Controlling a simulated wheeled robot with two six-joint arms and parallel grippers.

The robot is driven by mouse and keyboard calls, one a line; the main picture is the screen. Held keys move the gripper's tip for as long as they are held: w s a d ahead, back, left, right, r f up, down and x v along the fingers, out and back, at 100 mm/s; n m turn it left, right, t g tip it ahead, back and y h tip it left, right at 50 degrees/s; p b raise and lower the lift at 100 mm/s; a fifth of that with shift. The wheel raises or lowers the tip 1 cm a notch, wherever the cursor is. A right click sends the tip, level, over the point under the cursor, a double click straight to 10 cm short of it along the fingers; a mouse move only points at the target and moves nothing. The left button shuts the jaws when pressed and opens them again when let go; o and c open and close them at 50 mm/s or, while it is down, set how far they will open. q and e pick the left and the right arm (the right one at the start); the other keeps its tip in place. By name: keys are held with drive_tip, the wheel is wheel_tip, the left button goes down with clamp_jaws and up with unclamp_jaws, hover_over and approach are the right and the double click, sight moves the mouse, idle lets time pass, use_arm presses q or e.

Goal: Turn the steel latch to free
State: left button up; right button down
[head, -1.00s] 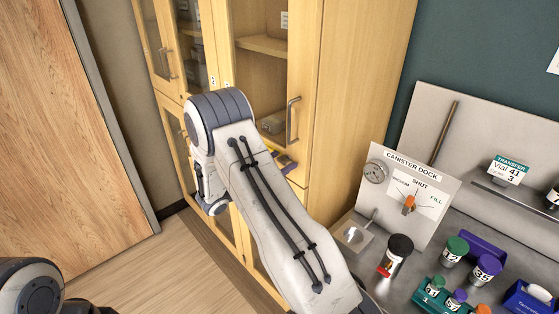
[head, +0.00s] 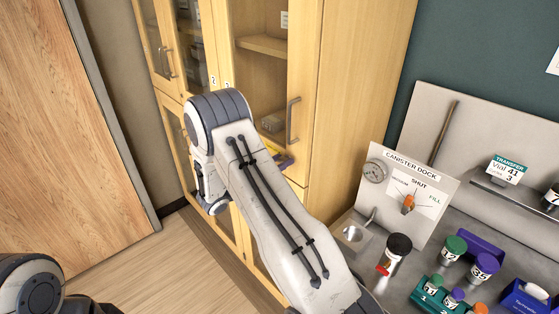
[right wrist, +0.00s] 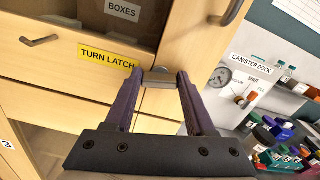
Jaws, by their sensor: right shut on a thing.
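The steel latch (right wrist: 160,78) is a small metal piece on the wooden cabinet front, just right of the yellow "TURN LATCH" label (right wrist: 107,58). In the right wrist view it lies crosswise between the purple fingertips of my right gripper (right wrist: 159,77), which is shut on it. In the head view my right gripper (head: 285,160) shows only partly beyond my forearm, against the cabinet; the latch cannot be made out there. My left gripper is not in view.
The cabinet (head: 345,110) has glass doors and a vertical handle (head: 293,120) above the latch. A drawer handle (right wrist: 39,41) is at left. At right stand the canister dock (head: 413,200), a black-capped canister (head: 396,250) and capped vials. A wooden door (head: 60,130) is far left.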

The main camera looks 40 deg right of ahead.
drive_tip(key=n+p, duration=0.2)
drive_tip(key=n, duration=0.2)
drive_tip(key=shift+w+r+n, duration=0.1)
drive_tip(key=shift+n, duration=0.2)
drive_tip(key=n+p, duration=0.1)
drive_tip(key=n, duration=0.2)
drive_tip(key=shift+n, duration=0.4)
drive_tip(key=n+p, duration=0.2)
drive_tip(key=n, duration=0.2)
drive_tip(key=shift+w, duration=0.1)
drive_tip(key=shift+f+n+p, duration=0.25)
drive_tip(key=shift+n+p, duration=0.2)
drive_tip(key=shift+n, duration=1.05)
drive_tip(key=shift+c, duration=1.2)
unclamp_jaws()
